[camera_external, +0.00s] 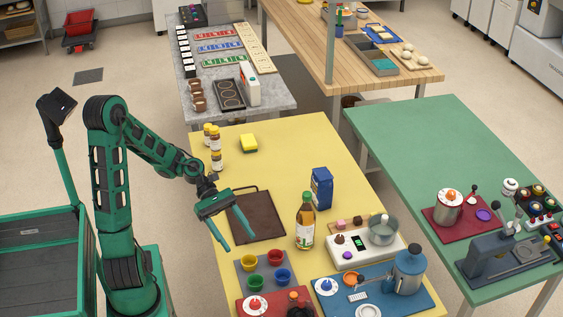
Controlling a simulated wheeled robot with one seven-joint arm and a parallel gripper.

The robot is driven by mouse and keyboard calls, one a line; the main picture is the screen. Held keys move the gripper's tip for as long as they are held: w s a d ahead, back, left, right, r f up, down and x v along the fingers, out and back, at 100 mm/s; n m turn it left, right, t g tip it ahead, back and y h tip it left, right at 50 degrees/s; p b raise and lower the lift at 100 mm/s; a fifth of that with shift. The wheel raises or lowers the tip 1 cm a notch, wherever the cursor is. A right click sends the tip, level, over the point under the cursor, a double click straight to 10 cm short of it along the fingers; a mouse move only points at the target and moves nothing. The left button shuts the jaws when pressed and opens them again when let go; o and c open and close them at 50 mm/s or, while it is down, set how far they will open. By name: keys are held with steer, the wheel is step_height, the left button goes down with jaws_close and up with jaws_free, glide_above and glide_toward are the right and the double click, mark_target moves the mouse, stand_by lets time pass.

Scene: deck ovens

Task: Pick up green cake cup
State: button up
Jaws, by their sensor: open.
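A brown board (258,225) lies behind the cups. A tall amber bottle (305,225) stands to their right, beside a white tray (340,257) with a glass dome. A red mat (262,302) and a blue mat (415,302) hold items in front. The table's back middle is mostly clear.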

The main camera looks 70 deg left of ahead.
glide_toward(260, 286)
steer(key=v, duration=0.3)
steer(key=shift+w+a+f, duration=0.1)
steer(key=shift+a+f, duration=0.1)
steer(key=shift+a, duration=0.1)
steer(key=shift+d+f, duration=0.15)
steer(key=shift+f, duration=0.15)
steer(key=x, duration=1)
steer(key=shift+d+f, duration=0.15)
steer(key=shift+d, duration=0.05)
steer(key=c, duration=1.1)
